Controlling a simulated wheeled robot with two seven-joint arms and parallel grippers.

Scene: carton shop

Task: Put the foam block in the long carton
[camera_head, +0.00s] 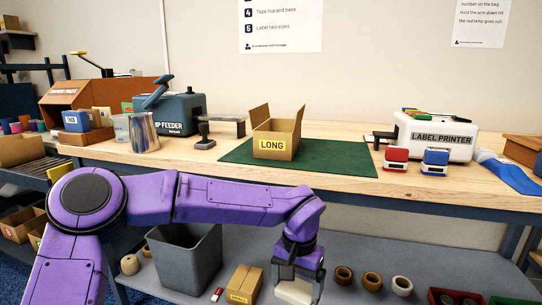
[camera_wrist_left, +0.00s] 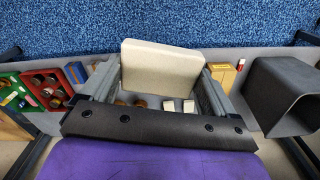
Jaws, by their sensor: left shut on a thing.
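The long carton (camera_head: 272,146) stands open on a green mat on the bench, with its flaps up and a yellow LONG label on its front. My left gripper (camera_head: 297,270) is low in front of the bench, below and a little right of the carton. It is shut on the pale foam block (camera_head: 293,291). In the left wrist view the foam block (camera_wrist_left: 161,68) sits between the two fingers of the gripper (camera_wrist_left: 161,85). The carton is not in the wrist view. My right gripper is in neither view.
The green mat (camera_head: 340,157) has bare room around the carton. Red and blue stampers (camera_head: 396,160) and a label printer (camera_head: 437,135) stand right of it. A tape feeder (camera_head: 180,115) and a metal cup (camera_head: 143,133) stand left. A lower shelf holds a grey bin (camera_head: 184,262) and tape rolls (camera_head: 372,281).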

